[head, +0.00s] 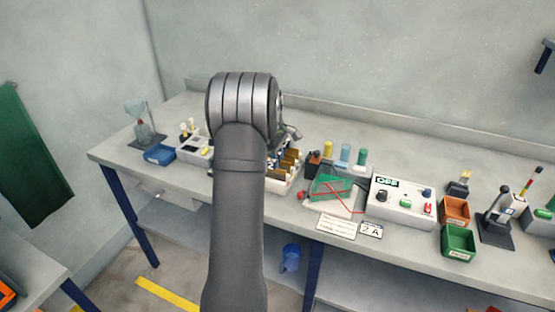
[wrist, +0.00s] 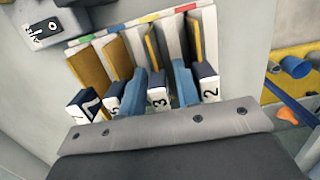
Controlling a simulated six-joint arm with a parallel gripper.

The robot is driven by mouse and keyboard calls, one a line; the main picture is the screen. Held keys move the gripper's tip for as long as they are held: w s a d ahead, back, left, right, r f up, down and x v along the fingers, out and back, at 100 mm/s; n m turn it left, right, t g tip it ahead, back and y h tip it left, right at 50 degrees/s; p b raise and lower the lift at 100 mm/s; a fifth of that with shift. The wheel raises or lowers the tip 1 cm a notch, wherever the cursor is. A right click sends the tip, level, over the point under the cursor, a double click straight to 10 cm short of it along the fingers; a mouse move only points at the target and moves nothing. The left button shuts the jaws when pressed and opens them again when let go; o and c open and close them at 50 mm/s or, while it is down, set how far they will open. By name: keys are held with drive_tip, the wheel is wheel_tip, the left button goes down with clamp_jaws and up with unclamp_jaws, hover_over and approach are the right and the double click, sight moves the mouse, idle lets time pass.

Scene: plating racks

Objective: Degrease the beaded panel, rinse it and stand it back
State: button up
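The panel rack (wrist: 205,15) holds several upright brown panels, each with a dark, numbered white-faced block at its near end. In the wrist view, my gripper (wrist: 160,75) has two blue-grey fingers apart, one on each side of the block marked 3 (wrist: 158,97). Contact with that block is not clear. Its brown panel (wrist: 151,46) stands in the rack, in line with the others. Beading is too fine to see on any panel. In the head view, the rack and brown panels (head: 290,160) show partly behind my arm, which hides my gripper.
Yellow, blue and green cylinders (head: 344,154) stand right of the rack. A green board with red wires (head: 330,188) and a white control box (head: 400,197) lie further along. A blue bin (head: 159,155) and a funnel stand (head: 146,131) are left.

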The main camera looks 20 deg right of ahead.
drive_tip(key=shift+o, duration=0.7)
wheel_tip(320, 180, up, 17)
drive_tip(key=w+a, duration=0.1)
drive_tip(key=shift+w+a+r, duration=0.15)
drive_tip(key=shift+w+a, duration=0.1)
drive_tip(key=f, duration=0.5)
drive_tip(key=s+d+f, duration=0.1)
drive_tip(key=f, duration=1.1)
drive_tip(key=shift+s+d+f, duration=0.1)
drive_tip(key=shift+s+d, duration=0.15)
drive_tip(key=shift+r, duration=0.2)
